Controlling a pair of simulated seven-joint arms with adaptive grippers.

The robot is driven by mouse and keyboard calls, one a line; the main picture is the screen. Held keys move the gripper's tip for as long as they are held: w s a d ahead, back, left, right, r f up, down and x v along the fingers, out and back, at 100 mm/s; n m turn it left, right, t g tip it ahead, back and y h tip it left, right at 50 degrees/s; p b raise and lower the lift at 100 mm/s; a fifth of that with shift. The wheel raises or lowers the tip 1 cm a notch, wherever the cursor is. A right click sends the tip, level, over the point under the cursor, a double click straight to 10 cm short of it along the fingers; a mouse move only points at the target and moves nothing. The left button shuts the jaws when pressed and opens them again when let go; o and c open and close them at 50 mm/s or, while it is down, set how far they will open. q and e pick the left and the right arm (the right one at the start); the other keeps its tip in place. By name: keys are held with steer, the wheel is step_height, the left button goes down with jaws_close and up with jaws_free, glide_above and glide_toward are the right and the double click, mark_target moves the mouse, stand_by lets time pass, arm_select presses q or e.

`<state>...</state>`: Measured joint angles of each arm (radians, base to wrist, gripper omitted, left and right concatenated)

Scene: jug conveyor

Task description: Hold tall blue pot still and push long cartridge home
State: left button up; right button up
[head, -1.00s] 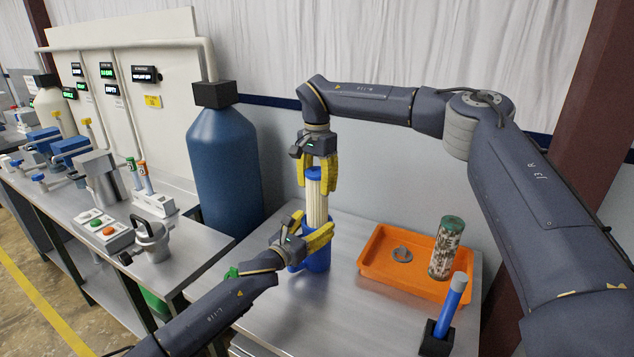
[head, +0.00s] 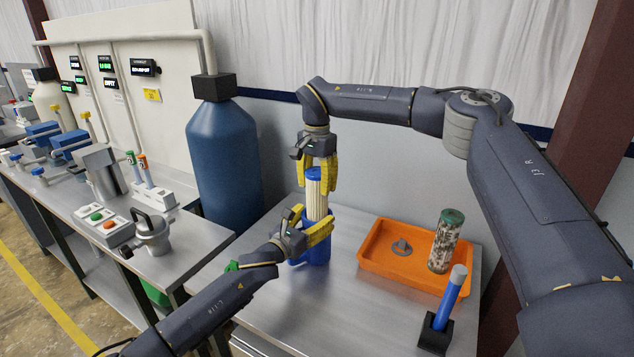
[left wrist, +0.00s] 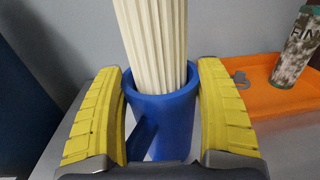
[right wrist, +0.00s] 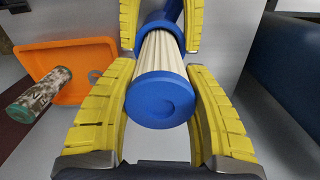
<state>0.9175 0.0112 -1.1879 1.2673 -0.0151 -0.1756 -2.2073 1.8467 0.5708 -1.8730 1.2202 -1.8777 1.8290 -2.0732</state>
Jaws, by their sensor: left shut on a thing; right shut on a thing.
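The tall blue pot (head: 318,252) stands upright on the metal table; it also shows in the left wrist view (left wrist: 172,112). My left gripper (head: 320,229) is shut on the pot near its rim, with yellow fingers on both sides. The long cartridge (head: 314,200), cream and pleated with a blue end cap, stands upright with its lower part inside the pot. My right gripper (head: 319,180) points down and is shut on the cartridge's upper end. In the right wrist view the cap (right wrist: 160,100) sits between the fingers. The cartridge's lower end is hidden in the pot.
An orange tray (head: 375,262) to the right holds a small grey part (head: 402,246) and a dirty, green-capped cartridge (head: 446,240). A blue tool with a grey end (head: 449,300) stands in a black holder at front right. A large blue tank (head: 224,155) stands behind left.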

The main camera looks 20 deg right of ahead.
arm_select(q)
steer(key=shift+f, duration=0.15)
arm_select(e)
steer(key=shift+f, duration=1.35)
steer(key=o, duration=1.6)
steer(key=shift+r, duration=0.1)
step_height(320, 180, up, 12)
steer(key=shift+f, duration=0.1)
arm_select(q)
steer(key=o, duration=1.6)
steer(key=shift+o, duration=0.2)
steer(key=shift+a, duration=0.15)
